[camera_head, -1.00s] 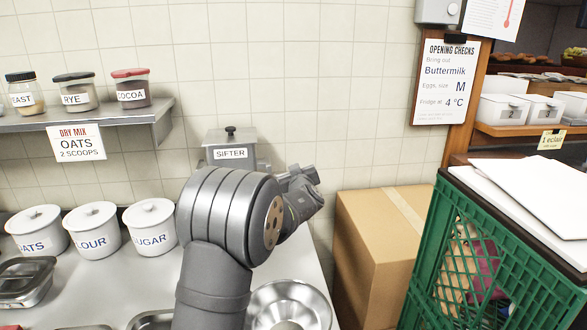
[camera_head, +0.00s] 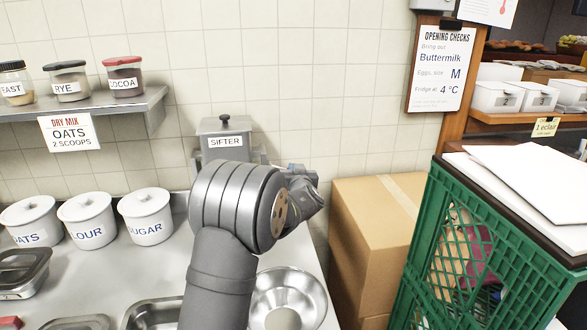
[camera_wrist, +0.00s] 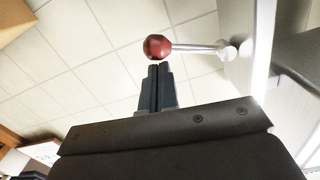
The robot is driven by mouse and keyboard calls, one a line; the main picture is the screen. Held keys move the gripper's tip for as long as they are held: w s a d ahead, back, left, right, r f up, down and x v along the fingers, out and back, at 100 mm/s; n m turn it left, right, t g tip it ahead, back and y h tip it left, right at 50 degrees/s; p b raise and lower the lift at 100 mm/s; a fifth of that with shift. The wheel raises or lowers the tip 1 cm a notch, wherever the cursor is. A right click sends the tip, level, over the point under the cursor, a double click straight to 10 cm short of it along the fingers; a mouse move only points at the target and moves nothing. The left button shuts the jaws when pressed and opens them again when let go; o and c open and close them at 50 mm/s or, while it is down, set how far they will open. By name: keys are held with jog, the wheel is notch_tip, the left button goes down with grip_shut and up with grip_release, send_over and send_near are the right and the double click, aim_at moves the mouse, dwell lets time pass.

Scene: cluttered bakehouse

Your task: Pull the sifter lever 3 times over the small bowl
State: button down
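The grey sifter (camera_head: 224,141) with its label stands against the tiled wall, partly hidden by my arm. Its lever, a metal rod with a dark red ball knob (camera_wrist: 157,47), shows in the wrist view, reaching left from the sifter's side (camera_wrist: 237,30). My gripper (camera_wrist: 159,68) has its two fingers together, with the tips just below the knob in that picture. The knob is not between the fingers; whether they touch it I cannot tell. In the head view my gripper (camera_head: 306,183) is small and its fingers are unclear. A shiny metal bowl (camera_head: 307,291) sits on the counter below, partly behind my arm.
White canisters (camera_head: 146,222) stand left of my arm, under a shelf (camera_head: 95,110) with jars. Metal trays (camera_head: 150,312) lie at the front. A cardboard box (camera_head: 365,240) and a green crate (camera_head: 430,260) stand to the right.

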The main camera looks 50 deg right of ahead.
dwell(0.5)
jog(key=s+a+r, duration=0.4)
jog(key=s+a, duration=0.3)
jog(key=s, duration=0.1)
jog(key=shift+r, duration=0.15)
dwell(0.6)
notch_tip(320, 180, up, 6)
jog(key=w+a+n, duration=0.1)
jog(key=a+n, duration=0.1)
jog(key=n, duration=0.1)
jog(key=shift+w, duration=0.4)
